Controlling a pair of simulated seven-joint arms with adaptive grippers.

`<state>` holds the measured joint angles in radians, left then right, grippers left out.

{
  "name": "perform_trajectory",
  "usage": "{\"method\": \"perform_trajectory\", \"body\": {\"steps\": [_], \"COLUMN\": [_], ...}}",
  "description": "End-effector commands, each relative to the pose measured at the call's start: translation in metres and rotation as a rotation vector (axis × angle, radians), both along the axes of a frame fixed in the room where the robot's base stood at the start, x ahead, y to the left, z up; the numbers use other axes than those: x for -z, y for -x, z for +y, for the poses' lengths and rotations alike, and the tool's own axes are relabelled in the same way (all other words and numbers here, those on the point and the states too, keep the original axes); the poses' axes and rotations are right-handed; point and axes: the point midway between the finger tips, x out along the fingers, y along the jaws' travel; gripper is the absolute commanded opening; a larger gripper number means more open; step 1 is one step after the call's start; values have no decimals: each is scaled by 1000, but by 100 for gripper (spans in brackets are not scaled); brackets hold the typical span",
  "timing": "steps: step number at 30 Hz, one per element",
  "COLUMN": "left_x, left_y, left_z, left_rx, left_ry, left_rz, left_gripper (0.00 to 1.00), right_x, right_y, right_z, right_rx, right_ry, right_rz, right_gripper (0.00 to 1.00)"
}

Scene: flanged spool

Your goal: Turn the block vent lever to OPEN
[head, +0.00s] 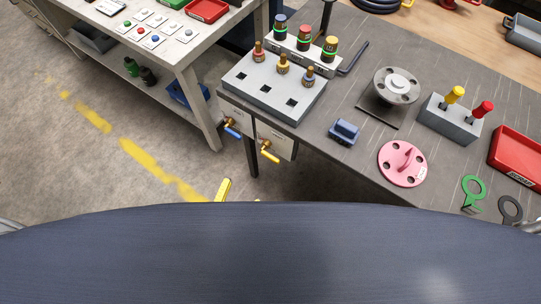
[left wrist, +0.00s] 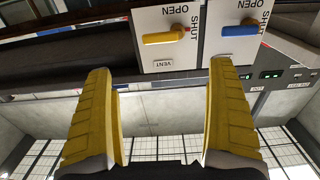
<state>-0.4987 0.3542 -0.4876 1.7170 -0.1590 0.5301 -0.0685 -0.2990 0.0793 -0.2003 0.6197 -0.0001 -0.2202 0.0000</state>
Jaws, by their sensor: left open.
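The vent lever (left wrist: 163,37) has a yellow handle on a white panel (left wrist: 150,62) marked VENT. In the left wrist view its handle lies level, pointing left from its pivot, beside the OPEN and SHUT marks. It also shows in the head view (head: 270,157) on the bench's front side. My left gripper (left wrist: 160,72) is open and empty, its yellow fingers apart, with the lever just beyond the gap between them. In the head view only a yellow finger part (head: 223,189) shows over my dark body. My right gripper is not in view.
A similar blue lever (left wrist: 239,31) sits beside the vent lever, also at the head view's (head: 232,131) panel. Above is the bench top with a grey block (head: 274,88) holding plugs, a spool (head: 391,86) and a pink flange (head: 402,164). Floor is clear at left.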

Motion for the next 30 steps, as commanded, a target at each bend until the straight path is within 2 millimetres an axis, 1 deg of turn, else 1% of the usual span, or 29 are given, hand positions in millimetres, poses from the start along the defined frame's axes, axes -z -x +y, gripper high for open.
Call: {"method": "perform_trajectory", "body": {"steps": [1, 18, 24, 30], "left_x": [-1, 0, 0, 1], "left_y": [-8, -92, -113, -126], "left_z": [-5, -62, -77, -86], "left_rx": [0, -2, -1, -1], "left_ry": [1, 1, 1, 0], "left_rz": [-3, -1, 1, 2], "left_gripper": [90, 90, 90, 90], "right_x": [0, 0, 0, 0], "right_y": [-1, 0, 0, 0], "right_z": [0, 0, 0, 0], "right_rx": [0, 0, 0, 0], "right_ry": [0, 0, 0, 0], "right_rz": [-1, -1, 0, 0], "right_gripper": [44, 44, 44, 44]}}
